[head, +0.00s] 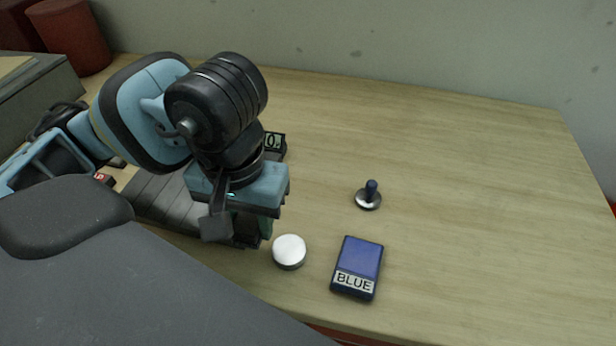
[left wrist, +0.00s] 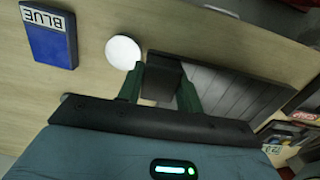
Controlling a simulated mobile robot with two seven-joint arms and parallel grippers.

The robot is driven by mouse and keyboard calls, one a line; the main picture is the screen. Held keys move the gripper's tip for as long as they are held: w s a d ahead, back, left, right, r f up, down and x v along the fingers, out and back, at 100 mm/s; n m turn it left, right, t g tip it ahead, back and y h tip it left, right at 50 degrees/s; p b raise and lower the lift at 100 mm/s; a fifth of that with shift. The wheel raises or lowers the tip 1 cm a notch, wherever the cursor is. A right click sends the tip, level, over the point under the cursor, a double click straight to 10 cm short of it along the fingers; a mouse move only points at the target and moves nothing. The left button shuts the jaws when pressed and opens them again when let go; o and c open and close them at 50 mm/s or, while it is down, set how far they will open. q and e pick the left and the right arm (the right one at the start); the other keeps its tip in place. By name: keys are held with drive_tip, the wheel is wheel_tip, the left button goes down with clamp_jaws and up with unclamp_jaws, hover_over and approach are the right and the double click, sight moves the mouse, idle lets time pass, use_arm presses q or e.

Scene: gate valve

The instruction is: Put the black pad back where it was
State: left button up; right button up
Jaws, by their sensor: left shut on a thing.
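My left gripper (head: 252,230) points down over the table near its front edge. In the left wrist view its two green fingers (left wrist: 161,80) are shut on a dark block (left wrist: 165,66), seemingly the black pad. No label shows on the block, and the gripper mostly hides it in the head view. I cannot tell whether it touches the table. A blue pad (head: 358,266) marked BLUE lies flat to the right; it also shows in the left wrist view (left wrist: 50,38). My right gripper is not in view.
A white disc (head: 290,251) lies right beside the gripper. A dark slatted board (head: 157,206) lies left of the gripper. A small black display (head: 275,144) sits behind it. The table's right side is clear.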

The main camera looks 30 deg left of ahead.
use_arm(q)
drive_tip(key=shift+w+f+b, duration=0.15)
drive_tip(key=shift+w+b, duration=0.2)
drive_tip(key=shift+b, duration=0.35)
drive_tip(key=w, duration=0.3)
drive_tip(key=shift+w+p, duration=0.3)
drive_tip(key=shift+p, duration=0.05)
hover_over(300, 189)
drive_tip(key=s, duration=0.2)
drive_tip(key=shift+w+f, duration=0.15)
drive_tip(key=shift+f, duration=0.1)
drive_tip(key=shift+w+f, duration=0.1)
drive_tip(key=shift+w, duration=0.45)
drive_tip(key=shift+w+f, duration=0.15)
drive_tip(key=shift+w, duration=0.15)
wheel_tip(300, 189, down, 3)
drive_tip(key=shift+p, duration=0.45)
drive_tip(key=shift+f, duration=0.1)
drive_tip(key=shift+f, duration=0.1)
